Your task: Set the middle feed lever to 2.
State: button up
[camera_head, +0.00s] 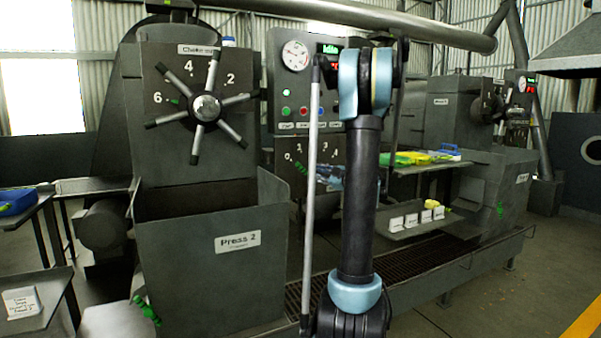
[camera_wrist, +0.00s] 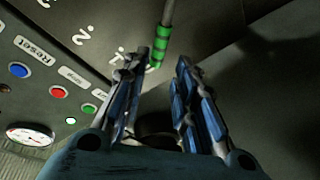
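The feed lever, a grey rod with a green banded grip (camera_wrist: 161,45), shows at the top middle of the wrist view, against a dark panel with white scale numerals. A numeral 2 (camera_wrist: 85,36) lies left of the grip; another mark closer to it is partly covered by a finger. My gripper (camera_wrist: 159,64) is open, its two blue-padded fingers apart. The grip's end appears near the gap between the fingertips; I cannot tell whether they touch. In the head view, the green grip (camera_head: 300,168) shows low on the panel beside Press 2, and my arm hides part of the scale.
A control panel (camera_head: 302,85) with a gauge and buttons sits above the scale. A spoked choke wheel (camera_head: 206,107) stands to the left on Press 2 (camera_head: 237,242). A shelf with yellow, green and blue items (camera_head: 420,158) and another press (camera_head: 470,115) stand right.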

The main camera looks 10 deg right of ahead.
aim_at(303, 169)
jog(key=x, duration=1.1)
jog(key=shift+w+a, duration=0.15)
jog(key=shift+w, duration=0.05)
grip_shut()
